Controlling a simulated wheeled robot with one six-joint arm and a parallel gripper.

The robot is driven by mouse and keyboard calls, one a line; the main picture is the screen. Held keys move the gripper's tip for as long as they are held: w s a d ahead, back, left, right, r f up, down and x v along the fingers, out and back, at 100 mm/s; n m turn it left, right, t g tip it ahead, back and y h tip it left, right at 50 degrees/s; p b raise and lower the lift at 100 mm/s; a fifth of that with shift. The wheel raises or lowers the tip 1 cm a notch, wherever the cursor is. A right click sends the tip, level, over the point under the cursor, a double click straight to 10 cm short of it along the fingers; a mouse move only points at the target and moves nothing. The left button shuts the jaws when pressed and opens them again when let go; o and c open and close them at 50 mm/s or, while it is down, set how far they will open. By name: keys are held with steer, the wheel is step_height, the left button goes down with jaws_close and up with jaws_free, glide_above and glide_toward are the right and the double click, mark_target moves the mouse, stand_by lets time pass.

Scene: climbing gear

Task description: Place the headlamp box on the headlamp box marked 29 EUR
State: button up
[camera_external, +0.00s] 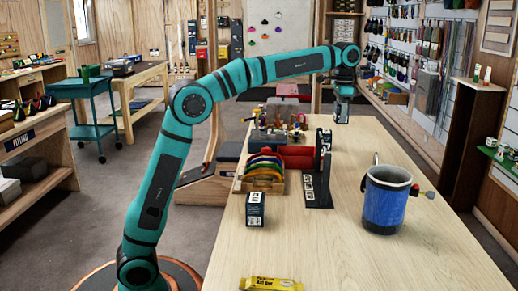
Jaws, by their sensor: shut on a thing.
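A small dark box (255,209) with white print stands upright on the near left part of the wooden table (300,245). It looks like a headlamp box, but its print is too small to read, and I cannot make out a 29 EUR mark anywhere. My gripper (341,112) points down over the far part of the table, well beyond this box and to its right. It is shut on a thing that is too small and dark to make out. I cannot tell whether that thing touches the table.
A dark upright stand (322,160) is mid-table. Left of it are a rack of coloured curved pieces (264,170) and a red box (297,157) with small gear. A blue pot (385,203) stands right, a yellow bar (270,284) lies at the front. The table's right front is clear.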

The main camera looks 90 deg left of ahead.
step_height(320, 180, up, 3)
glide_above(326, 131)
steer(key=d, duration=0.1)
steer(key=shift+m, duration=0.3)
steer(key=shift+a+f, duration=0.15)
steer(key=shift+f, duration=2.25)
steer(key=shift+a+f, duration=0.1)
steer(key=shift+f, duration=2.25)
steer(key=o, duration=1)
steer(key=shift+f, duration=0.1)
step_height(326, 131, up, 12)
steer(key=shift+r, duration=0.15)
